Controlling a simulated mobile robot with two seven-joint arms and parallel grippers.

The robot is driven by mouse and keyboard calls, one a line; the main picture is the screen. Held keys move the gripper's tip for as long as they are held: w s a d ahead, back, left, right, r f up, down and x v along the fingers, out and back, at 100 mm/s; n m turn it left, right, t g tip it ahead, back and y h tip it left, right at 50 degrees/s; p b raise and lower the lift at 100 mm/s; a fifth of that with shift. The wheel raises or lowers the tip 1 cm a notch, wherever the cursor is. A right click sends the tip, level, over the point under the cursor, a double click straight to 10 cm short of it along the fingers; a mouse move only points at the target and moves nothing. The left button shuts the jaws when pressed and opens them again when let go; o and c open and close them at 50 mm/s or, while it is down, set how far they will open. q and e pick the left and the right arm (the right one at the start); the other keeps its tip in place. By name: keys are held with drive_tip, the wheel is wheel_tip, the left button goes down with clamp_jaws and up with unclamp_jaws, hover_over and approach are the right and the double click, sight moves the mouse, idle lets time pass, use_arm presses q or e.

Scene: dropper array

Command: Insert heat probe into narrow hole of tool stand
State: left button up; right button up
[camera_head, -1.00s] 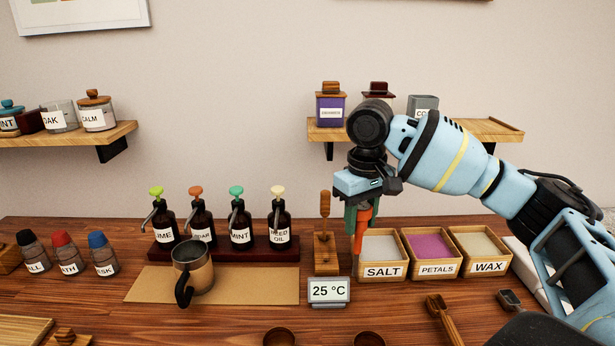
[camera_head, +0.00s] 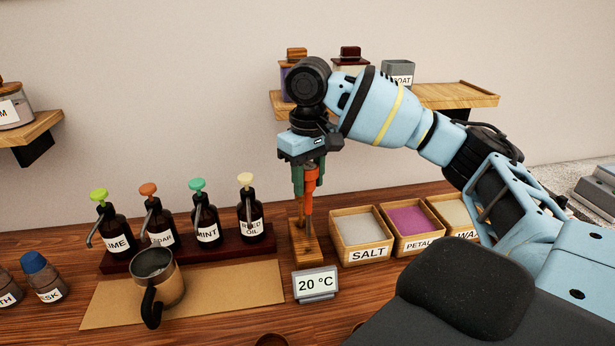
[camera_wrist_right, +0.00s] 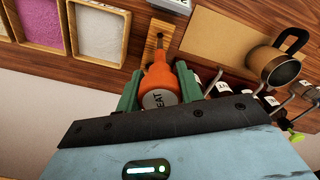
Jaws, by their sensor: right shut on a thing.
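The heat probe (camera_head: 310,180) has an orange handle and a thin metal rod pointing down. My right gripper (camera_head: 306,176) is shut on its handle, with green fingers on either side. In the right wrist view the orange handle (camera_wrist_right: 163,78) shows part of a "HEAT" label between the fingers. The wooden tool stand (camera_head: 304,252) is directly below the probe. The rod's lower end meets the stand's top in the head view; I cannot tell whether it is inside the narrow hole. The stand's upright wooden tool is mostly hidden behind the gripper. My left gripper is out of view.
A display reading 20 °C (camera_head: 316,284) stands in front of the stand. The salt box (camera_head: 361,229) is close on its right, with petals and wax boxes beyond. Pump bottles on a dark rack (camera_head: 190,252) and a mug (camera_head: 160,277) are left.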

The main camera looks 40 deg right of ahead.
sight(309, 191)
drive_tip(key=shift+f, duration=5.3)
drive_tip(key=o, duration=1.1)
drive_tip(key=shift+c, duration=0.2)
drive_tip(key=shift+r, duration=3.9)
drive_tip(key=shift+f, duration=0.1)
